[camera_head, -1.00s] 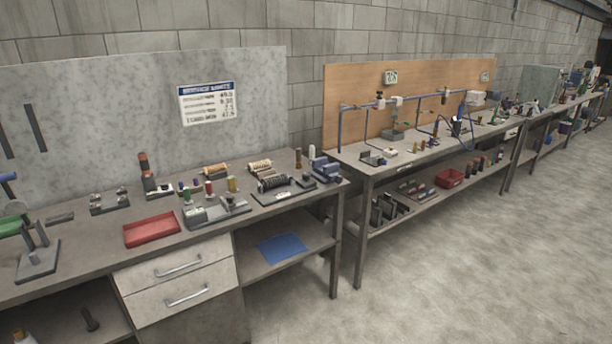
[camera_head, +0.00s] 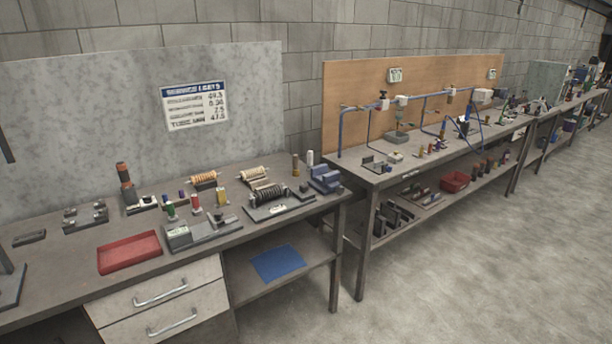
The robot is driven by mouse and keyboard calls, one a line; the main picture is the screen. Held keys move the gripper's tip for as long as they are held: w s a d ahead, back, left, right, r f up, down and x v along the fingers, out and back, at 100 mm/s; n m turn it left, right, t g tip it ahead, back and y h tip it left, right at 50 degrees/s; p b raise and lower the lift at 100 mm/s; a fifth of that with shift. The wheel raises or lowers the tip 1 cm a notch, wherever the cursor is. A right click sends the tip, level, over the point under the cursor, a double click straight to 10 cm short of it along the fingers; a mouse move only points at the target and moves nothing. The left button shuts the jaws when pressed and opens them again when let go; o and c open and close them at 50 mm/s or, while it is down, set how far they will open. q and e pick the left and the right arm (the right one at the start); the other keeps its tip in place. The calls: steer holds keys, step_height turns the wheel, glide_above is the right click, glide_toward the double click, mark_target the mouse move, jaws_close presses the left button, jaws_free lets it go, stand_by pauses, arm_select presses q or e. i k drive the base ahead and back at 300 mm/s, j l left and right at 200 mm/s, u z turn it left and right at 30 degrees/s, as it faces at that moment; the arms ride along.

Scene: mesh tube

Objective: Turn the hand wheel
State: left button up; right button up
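No hand wheel can be made out for certain; the fittings are too small to tell. A blue pipe rig (camera_head: 425,96) with several small valve-like fittings stands on the farther bench (camera_head: 375,180), before a brown backboard (camera_head: 345,85). One pale fitting with a dark top (camera_head: 383,101) sits on the rig's upper pipe at its left part. Neither of my grippers is in view.
The near bench (camera_head: 60,285) holds a red tray (camera_head: 129,252), a grey device (camera_head: 198,232), coil-like parts (camera_head: 268,196) and a blue block (camera_head: 325,178). A blue sheet (camera_head: 278,263) lies on its lower shelf. A red bin (camera_head: 454,181) is under the farther bench. Open floor (camera_head: 470,270) lies at right.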

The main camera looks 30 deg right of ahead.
mark_target(303, 187)
steer(key=i+l, duration=0.9)
steer(key=l+z, duration=0.05)
